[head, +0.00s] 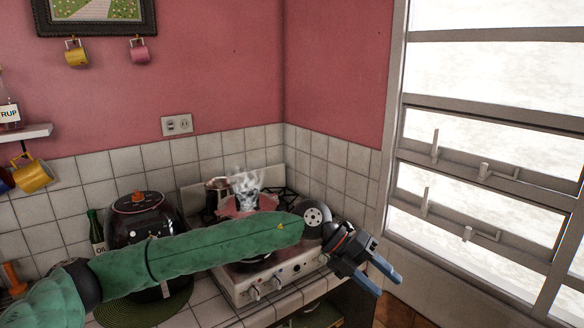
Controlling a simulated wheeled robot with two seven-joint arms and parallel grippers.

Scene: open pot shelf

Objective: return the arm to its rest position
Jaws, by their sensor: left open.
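My left arm comes in from the lower left in a green sleeve and stretches across the view, in front of the stove. My left gripper (380,284) is at its end, to the right of the stove's front corner. Its two blue-grey fingers are apart, with nothing between them. My right gripper is not in view.
A white stove (262,290) with front knobs stands under the arm, partly hidden. A steaming pink pot (233,208) is on it. A dark air fryer (137,217) stands to the left on a green mat (140,314). A barred window (480,150) is at right.

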